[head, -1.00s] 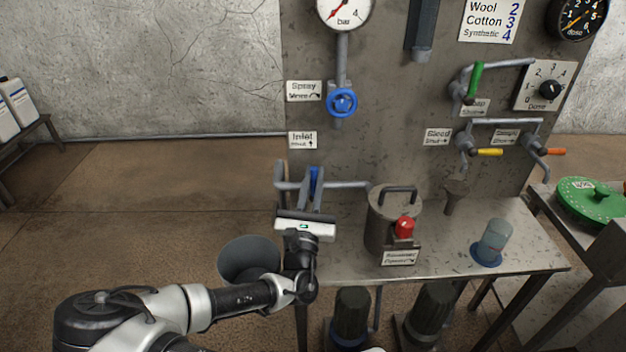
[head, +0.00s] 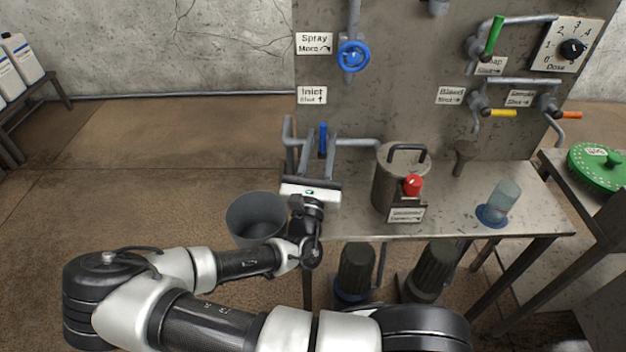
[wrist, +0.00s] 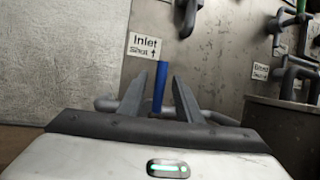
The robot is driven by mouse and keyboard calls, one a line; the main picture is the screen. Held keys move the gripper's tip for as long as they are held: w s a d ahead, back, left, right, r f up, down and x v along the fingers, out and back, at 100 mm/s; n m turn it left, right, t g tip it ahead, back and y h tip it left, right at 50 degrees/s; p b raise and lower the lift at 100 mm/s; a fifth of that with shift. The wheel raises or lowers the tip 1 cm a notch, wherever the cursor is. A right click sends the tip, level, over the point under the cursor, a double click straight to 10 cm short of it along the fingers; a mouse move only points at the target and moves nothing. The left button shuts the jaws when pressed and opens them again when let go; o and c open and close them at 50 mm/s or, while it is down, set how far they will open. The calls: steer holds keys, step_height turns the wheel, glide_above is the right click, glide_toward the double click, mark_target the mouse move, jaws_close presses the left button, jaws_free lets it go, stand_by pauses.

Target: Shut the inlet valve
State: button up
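The inlet valve's blue lever (head: 323,140) points up on the grey pipe at the left of the panel. It also shows in the wrist view (wrist: 160,86). The inlet label (head: 312,95) above it reads "Inlet", "Shut" with an up arrow. My gripper (head: 320,141) is open in front of the valve. In the wrist view, its two fingers (wrist: 158,78) stand apart with the lever seen between them and a gap on each side. I cannot tell whether the fingertips reach past the lever. The lever's lower end and pivot are partly hidden.
The blue spray wheel (head: 353,56) is above the inlet label. A metal pot (head: 388,185) with a red knob (head: 413,184) stands right of my gripper on the bench (head: 452,222). A grey bucket (head: 255,215) is on the floor to the left. Open floor lies further left.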

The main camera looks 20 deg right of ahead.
steer(key=v, duration=1.5)
steer(key=shift+s+a, duration=0.1)
steer(key=shift+a, duration=0.05)
